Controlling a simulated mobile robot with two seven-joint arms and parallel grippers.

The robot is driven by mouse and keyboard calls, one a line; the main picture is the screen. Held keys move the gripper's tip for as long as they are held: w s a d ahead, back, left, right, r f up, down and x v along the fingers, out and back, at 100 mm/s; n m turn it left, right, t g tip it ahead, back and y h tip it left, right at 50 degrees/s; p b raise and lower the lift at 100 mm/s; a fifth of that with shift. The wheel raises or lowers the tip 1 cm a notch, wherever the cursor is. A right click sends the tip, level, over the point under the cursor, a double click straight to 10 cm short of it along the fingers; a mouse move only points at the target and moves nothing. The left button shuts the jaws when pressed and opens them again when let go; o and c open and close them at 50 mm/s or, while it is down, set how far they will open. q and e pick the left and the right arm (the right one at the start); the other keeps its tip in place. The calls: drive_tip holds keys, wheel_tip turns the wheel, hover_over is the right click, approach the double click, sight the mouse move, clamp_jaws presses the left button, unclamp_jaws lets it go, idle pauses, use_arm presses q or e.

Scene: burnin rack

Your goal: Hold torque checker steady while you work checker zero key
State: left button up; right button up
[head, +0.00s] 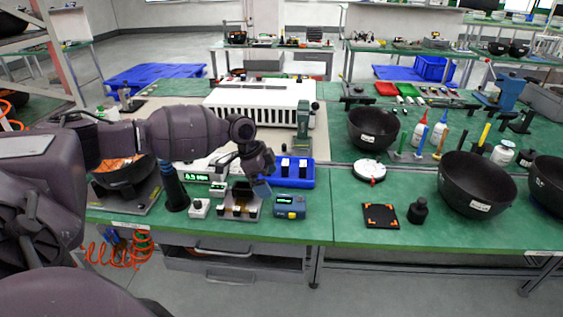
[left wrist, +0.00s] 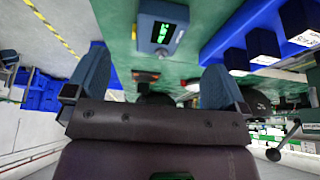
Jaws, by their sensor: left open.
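A small blue box with a lit green display (head: 290,207) sits near the front edge of the green bench. It also shows at the top of the left wrist view (left wrist: 163,28). A white instrument with a green readout (head: 194,177) stands further left, partly behind my arm. I cannot tell for certain which is the torque checker, and no zero key can be made out. My left gripper (head: 262,189) is open and empty, above and just left of the blue box. Its two blue fingers stand apart in the left wrist view (left wrist: 155,80). My right gripper is not in view.
A blue tray (head: 307,181) with dark blocks lies just behind the box. A small metal stand (head: 240,211) and a white button box (head: 199,208) are to its left. A black mat (head: 381,216) and dark bowls (head: 477,186) lie right; bench between box and mat is clear.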

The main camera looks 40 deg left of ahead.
sight(280, 201)
use_arm(q)
drive_tip(key=b+x, duration=0.1)
drive_tip(key=x, duration=0.8)
drive_tip(key=shift+w+f, duration=0.2)
drive_tip(key=shift+c, duration=0.5)
drive_tip(key=c, duration=1)
